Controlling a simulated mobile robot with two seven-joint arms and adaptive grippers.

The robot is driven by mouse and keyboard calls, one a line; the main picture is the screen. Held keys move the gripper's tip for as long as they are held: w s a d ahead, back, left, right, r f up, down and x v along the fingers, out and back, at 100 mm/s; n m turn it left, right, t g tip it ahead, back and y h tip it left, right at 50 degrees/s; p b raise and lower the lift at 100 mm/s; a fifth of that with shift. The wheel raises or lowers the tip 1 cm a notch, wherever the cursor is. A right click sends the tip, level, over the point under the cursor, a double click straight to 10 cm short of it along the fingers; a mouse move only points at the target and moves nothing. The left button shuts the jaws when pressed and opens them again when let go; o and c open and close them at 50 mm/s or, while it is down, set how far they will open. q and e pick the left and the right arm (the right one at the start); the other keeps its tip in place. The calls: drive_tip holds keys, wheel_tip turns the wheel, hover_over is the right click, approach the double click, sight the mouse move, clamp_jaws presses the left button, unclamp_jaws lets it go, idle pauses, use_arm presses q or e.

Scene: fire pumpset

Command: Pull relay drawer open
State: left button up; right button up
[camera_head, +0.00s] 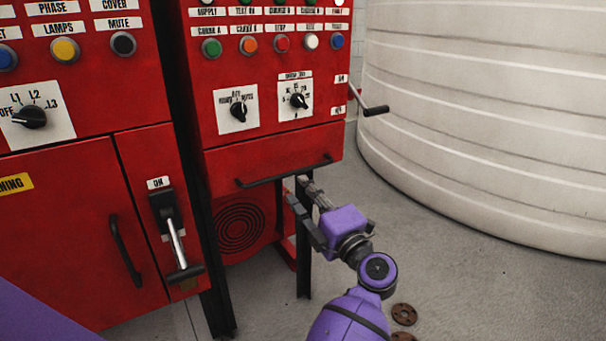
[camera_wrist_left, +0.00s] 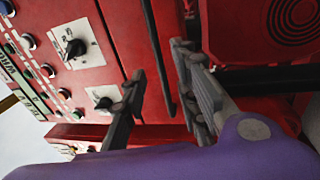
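The relay drawer (camera_head: 290,155) is the red front at the bottom of the right-hand control cabinet, and it looks closed. Its long black bar handle (camera_head: 262,181) runs across the front; the handle also shows in the left wrist view (camera_wrist_left: 160,62). My left gripper (camera_head: 297,190) is at the right half of the handle, just below it in the head view. Its fingers (camera_wrist_left: 158,72) are spread apart, and the bar appears between them in the wrist view. I cannot tell whether they touch it. My right gripper is not in view.
A crank-like lever (camera_head: 368,105) sticks out of the cabinet's right side. The left red cabinet (camera_head: 75,240) has a lever switch (camera_head: 175,235) and a door handle (camera_head: 125,250). A large white tank (camera_head: 480,120) stands at right. Grey floor is open between.

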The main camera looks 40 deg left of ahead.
sight(291, 173)
use_arm(q)
drive_tip(key=x, duration=0.7)
drive_tip(key=shift+w+a+b, duration=0.1)
drive_tip(key=shift+a+b, duration=0.05)
drive_tip(key=shift+b, duration=0.2)
clamp_jaws()
